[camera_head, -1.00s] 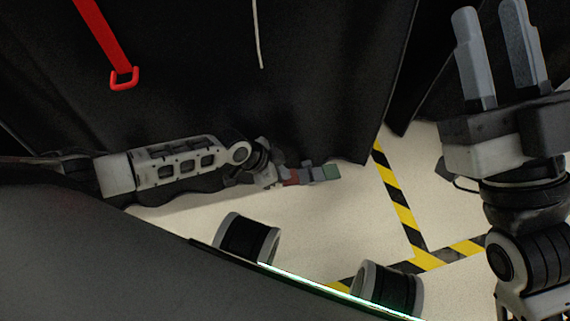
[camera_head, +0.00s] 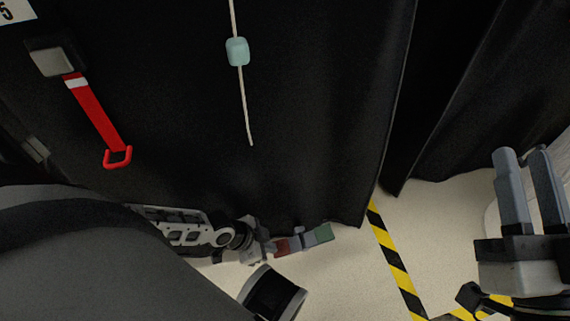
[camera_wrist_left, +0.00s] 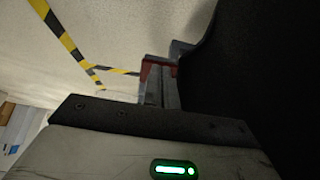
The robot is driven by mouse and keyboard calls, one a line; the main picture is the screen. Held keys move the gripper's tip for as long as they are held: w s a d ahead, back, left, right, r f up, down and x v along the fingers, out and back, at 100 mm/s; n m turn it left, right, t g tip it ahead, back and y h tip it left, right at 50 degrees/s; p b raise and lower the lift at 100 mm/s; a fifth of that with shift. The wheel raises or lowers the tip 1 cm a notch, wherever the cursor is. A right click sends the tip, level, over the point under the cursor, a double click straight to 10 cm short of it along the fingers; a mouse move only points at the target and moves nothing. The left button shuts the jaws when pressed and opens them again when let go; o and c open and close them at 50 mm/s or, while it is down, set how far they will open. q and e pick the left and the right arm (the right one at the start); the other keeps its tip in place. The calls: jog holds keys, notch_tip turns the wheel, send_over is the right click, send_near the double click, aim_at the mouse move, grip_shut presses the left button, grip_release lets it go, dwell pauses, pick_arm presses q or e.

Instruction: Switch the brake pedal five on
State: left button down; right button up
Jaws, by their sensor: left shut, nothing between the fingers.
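The brake pedal, with a red end (camera_head: 283,247) and a green end (camera_head: 319,234), sits low at the foot of the black cover in the head view. My left gripper (camera_head: 268,249) is shut and empty, reaching down at the red end. In the left wrist view its fingers (camera_wrist_left: 160,88) point at the red part (camera_wrist_left: 148,67); I cannot tell whether they touch. A white label with a 5 (camera_head: 14,10) is at the top left of the head view. My right gripper (camera_head: 526,155) is open and empty at the right, away from the pedal.
A red strap (camera_head: 97,115) with a red loop and a pale cord with a teal bead (camera_head: 237,52) hang on the black cover (camera_head: 300,110). Another black cover (camera_head: 450,100) is at the right. Yellow-black floor tape (camera_head: 393,255) crosses the pale floor, which has free room.

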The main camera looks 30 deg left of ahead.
pick_arm(q)
jog(key=shift+s+a+f, duration=0.1)
jog(key=shift+a+f, duration=0.05)
jog(key=shift+f, duration=0.2)
pick_arm(e)
jog(key=shift+d+f, duration=0.1)
